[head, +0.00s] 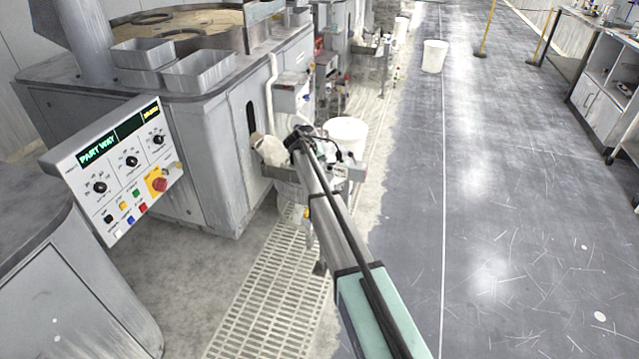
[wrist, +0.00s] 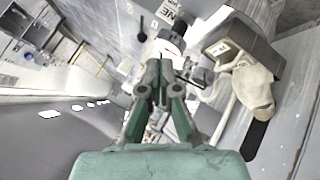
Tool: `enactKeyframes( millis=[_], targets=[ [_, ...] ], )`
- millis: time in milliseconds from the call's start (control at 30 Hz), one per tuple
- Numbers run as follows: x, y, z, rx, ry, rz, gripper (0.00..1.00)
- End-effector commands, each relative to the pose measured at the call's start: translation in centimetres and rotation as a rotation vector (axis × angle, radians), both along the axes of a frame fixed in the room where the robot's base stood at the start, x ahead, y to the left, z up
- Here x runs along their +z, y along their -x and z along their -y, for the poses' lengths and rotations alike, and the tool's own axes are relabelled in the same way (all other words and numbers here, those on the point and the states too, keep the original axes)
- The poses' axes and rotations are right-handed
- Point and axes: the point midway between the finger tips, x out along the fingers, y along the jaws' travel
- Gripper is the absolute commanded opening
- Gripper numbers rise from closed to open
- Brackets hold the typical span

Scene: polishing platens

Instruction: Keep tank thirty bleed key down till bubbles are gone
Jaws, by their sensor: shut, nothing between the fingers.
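My gripper (head: 302,140) is at the end of my outstretched arm, beside the grey polishing machine (head: 215,140). In the wrist view my gripper (wrist: 160,72) has its fingers together with nothing between them. Just beyond the fingertips is a pale round part with a thin red mark (wrist: 172,46), near a label (wrist: 172,14) on which "NE" can be read. I cannot tell the bleed key, tank thirty or any bubbles apart in either view; the fingertips and small fittings overlap there.
A beige cloth-like item (wrist: 254,86) hangs by a dark grey box (wrist: 232,42). A white bucket (head: 347,130) stands beyond my gripper. The control panel (head: 120,165) at left reads "PART WAY".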

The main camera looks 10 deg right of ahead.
Motion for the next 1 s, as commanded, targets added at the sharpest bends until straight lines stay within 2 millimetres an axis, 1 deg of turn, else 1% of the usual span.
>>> enactKeyframes(
  millis=[367,567,767,1000],
  targets=[
    [-0.2,0.1,0.0,-0.001,-0.002,-0.001,0.00],
    [-1.2,0.0,0.0,-0.001,-0.001,-0.002,0.00],
    [-3.3,0.1,0.0,-0.001,-0.001,-0.003,0.00],
    [-6.4,0.0,0.0,0.000,-0.001,-0.002,0.00]
  ],
)
